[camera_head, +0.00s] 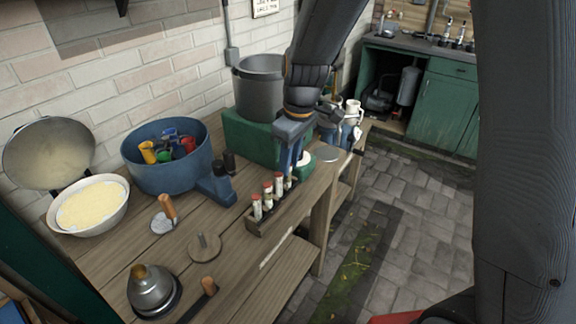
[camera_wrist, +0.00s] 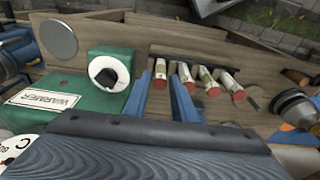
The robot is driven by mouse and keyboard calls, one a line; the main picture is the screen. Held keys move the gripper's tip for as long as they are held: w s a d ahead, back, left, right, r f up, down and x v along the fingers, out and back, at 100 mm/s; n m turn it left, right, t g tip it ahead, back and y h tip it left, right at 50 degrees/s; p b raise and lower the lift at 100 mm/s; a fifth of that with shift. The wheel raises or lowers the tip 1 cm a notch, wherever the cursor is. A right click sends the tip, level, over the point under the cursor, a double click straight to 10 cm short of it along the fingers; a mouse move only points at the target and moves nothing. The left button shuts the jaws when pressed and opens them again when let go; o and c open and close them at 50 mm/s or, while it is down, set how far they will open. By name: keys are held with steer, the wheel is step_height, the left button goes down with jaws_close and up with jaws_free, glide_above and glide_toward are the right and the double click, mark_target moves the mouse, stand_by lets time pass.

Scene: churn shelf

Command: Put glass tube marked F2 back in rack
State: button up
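Several red-capped glass tubes with pale labels stand in a row in a small wooden rack (camera_head: 262,226) at the bench's front edge. The label lettering is too small to read, so I cannot tell which tube is F2. My gripper (camera_head: 291,172) points down over the rack's far end. In the wrist view, its two blue fingers (camera_wrist: 161,82) stand on either side of the end tube (camera_wrist: 160,70), with a narrow gap showing on each side. The fingers look open around it. This tube lines up with its neighbours; its foot is hidden.
A green warmer box (camera_wrist: 105,92) is close beside my fingers, with a grey pot (camera_head: 259,90) on it in the head view. A blue tub (camera_head: 170,178), a white bowl (camera_head: 62,222), a metal burner (camera_head: 152,287) and a wooden-handled tool (camera_head: 167,208) stand to the left.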

step_height(320, 180, up, 11)
steer(key=d+b, duration=0.1)
steer(key=b, duration=0.1)
steer(key=s+d+f+m+h, duration=0.1)
steer(key=s+d+f+m, duration=0.9)
steer(key=s, duration=0.5)
steer(key=d+f, duration=0.2)
steer(key=d, duration=0.1)
steer(key=shift+d+f+m, duration=0.15)
steer(key=shift+d+m, duration=0.15)
